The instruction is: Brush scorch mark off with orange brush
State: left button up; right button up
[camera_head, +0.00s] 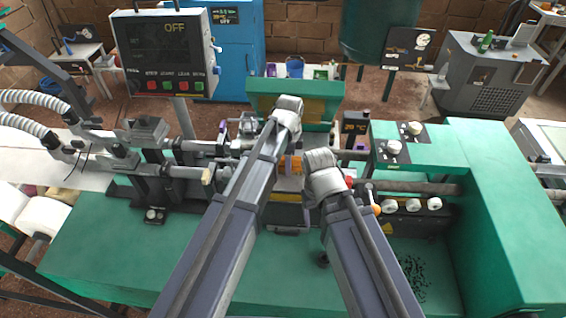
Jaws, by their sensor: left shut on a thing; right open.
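My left gripper (287,106) is over the middle of the green machine, its fingers mostly hidden behind the pale wrist. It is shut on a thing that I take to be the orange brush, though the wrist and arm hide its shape. My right gripper (322,165) is open, lower and to the right, also seen mostly from behind. An orange part (290,165) shows between the two arms; I cannot tell whether it belongs to the brush or the machine. I cannot make out a scorch mark; the arms cover much of the machine's middle.
The green machine (105,245) fills the foreground. A control panel (163,55) reading OFF stands at the left. A green knob box (394,143) and tall green housing (500,200) are at the right. Dark specks (412,275) lie in the front right recess. A blue cabinet (228,80) stands behind.

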aim_at(300, 159)
pick_arm(q)
jog(key=shift+d, duration=0.4)
jog(key=shift+d, duration=1.5)
jog(key=shift+f, duration=0.1)
jog(key=shift+a, duration=0.1)
jog(key=shift+a, duration=1.45)
